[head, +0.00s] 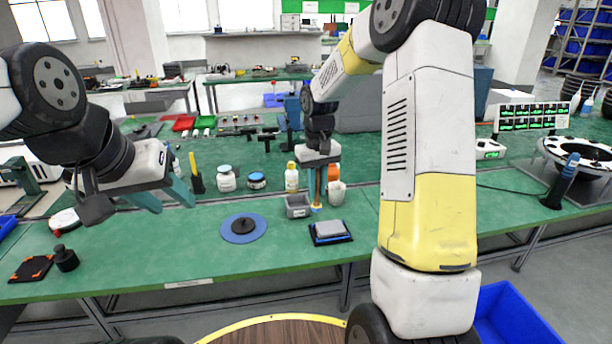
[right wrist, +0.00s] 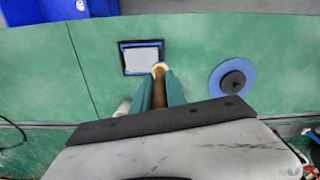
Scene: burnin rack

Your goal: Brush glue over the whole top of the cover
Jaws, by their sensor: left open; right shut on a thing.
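The cover (head: 330,230) is a flat grey plate with blue edges on a black base near the front of the green bench. It also shows in the right wrist view (right wrist: 142,58). I cannot make out glue on its top. My right gripper (head: 318,184) is shut on a brush with a wooden handle (right wrist: 160,92) and a yellowish tip (right wrist: 160,67). The brush points down; in the right wrist view its tip overlaps the cover's lower edge, and I cannot tell whether they touch. My left gripper (head: 166,197) is open and empty above the bench at the left.
A grey open box (head: 298,206) and a white cup (head: 337,193) stand behind the cover. A blue disc with a black hub (head: 243,228) lies left of it. Bottles and jars (head: 226,179) stand further back. The bench front between the disc and the black weight (head: 65,259) is clear.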

